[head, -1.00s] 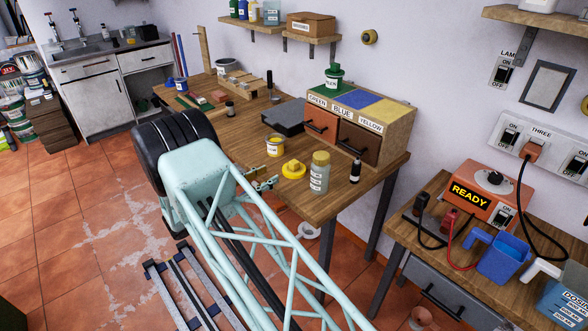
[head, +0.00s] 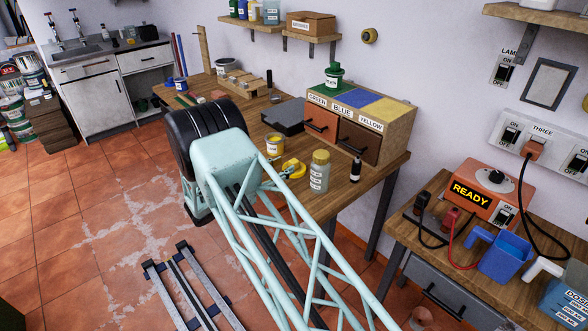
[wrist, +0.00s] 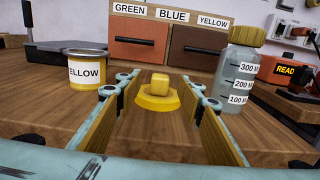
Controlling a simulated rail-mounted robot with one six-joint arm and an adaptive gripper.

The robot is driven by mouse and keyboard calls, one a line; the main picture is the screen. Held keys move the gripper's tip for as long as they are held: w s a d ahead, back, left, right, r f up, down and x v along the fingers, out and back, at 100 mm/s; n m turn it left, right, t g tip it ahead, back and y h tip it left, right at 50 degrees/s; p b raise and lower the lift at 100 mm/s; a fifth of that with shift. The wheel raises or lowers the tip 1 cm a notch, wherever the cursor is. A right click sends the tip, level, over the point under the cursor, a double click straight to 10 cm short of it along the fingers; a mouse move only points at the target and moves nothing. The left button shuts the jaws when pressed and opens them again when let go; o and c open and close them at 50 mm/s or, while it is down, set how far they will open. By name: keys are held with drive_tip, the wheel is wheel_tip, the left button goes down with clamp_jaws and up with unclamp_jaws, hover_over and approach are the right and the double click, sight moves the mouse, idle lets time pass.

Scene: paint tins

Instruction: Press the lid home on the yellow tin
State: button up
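The yellow tin (head: 275,143) stands upright and open on the wooden bench, with yellow paint showing inside. In the wrist view the tin (wrist: 87,70) is left of my gripper, its label partly cut to "ELLOW". The yellow lid (head: 293,168) with its square knob lies on the bench, apart from the tin and nearer the front edge. In the wrist view the lid (wrist: 158,102) sits between the far ends of my fingers. My gripper (wrist: 158,88) is open, with a gap either side of the lid. My arm hides most of the gripper in the head view.
A clear bottle with a yellow cap (head: 320,171) stands close right of the lid. A small dark bottle (head: 355,169) is further right. The drawer box (head: 383,122) stands behind, and a dark flat case (head: 284,120) lies behind the tin.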

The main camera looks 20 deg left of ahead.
sight(291, 162)
drive_tip(key=shift+w+d, duration=0.2)
drive_tip(key=shift+w, duration=0.2)
drive_tip(key=shift+b+x, duration=0.65)
drive_tip(key=shift+x, duration=1.95)
drive_tip(key=shift+d, duration=0.1)
drive_tip(key=shift+c, duration=0.4)
drive_tip(key=c, duration=0.8)
